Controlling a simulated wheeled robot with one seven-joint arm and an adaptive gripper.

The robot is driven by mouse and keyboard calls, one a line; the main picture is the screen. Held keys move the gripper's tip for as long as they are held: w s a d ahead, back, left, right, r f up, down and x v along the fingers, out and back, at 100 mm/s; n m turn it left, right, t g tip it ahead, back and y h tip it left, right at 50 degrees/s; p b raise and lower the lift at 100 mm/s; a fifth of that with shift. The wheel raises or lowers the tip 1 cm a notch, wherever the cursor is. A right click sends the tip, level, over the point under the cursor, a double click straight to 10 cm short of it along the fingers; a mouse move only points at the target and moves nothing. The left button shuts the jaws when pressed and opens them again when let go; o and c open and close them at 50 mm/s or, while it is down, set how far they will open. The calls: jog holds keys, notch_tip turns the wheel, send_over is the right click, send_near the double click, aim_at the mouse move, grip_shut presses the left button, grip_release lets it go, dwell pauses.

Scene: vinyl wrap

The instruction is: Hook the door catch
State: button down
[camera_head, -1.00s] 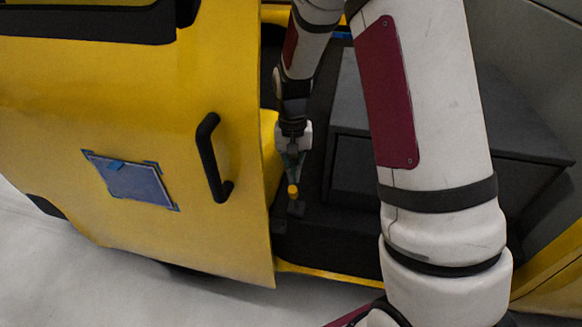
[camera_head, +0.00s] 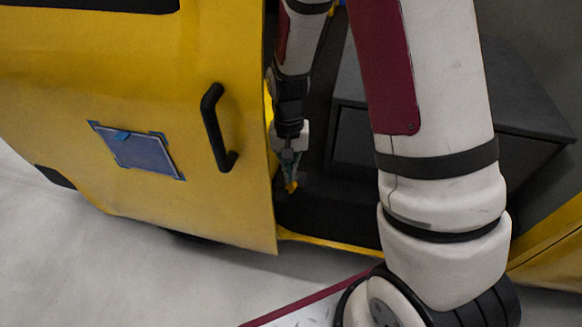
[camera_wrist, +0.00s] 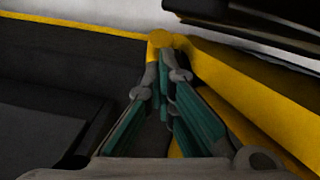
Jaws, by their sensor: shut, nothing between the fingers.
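The yellow vehicle door (camera_head: 70,95) stands on the left in the head view, with a black handle (camera_head: 216,128) on its outer face. My gripper (camera_head: 290,182) is shut and empty, pointing down just right of the door's free edge. In the wrist view my teal-padded gripper fingers (camera_wrist: 162,85) are together, with a yellow rounded piece (camera_wrist: 162,42) at their tips. I cannot tell whether this piece belongs to the fingers. A yellow edge (camera_wrist: 245,115) runs close along their right side; contact cannot be told. I cannot make out the door catch.
A dark interior with a box-like block (camera_head: 520,120) lies right of the door. A yellow sill (camera_head: 335,245) runs below it. A blue taped panel (camera_head: 138,150) is on the door. Pale floor (camera_head: 90,250) is open at lower left. My arm hides part of the interior.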

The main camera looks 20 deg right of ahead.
jog(key=shift+s+a+f, duration=0.15)
jog(key=shift+s+f, duration=0.15)
jog(key=shift+s, duration=0.2)
notch_tip(320, 180, up, 12)
jog(key=w, duration=0.2)
jog(key=shift+d+r, duration=0.25)
jog(key=shift+d, duration=0.05)
jog(key=shift+w, duration=0.1)
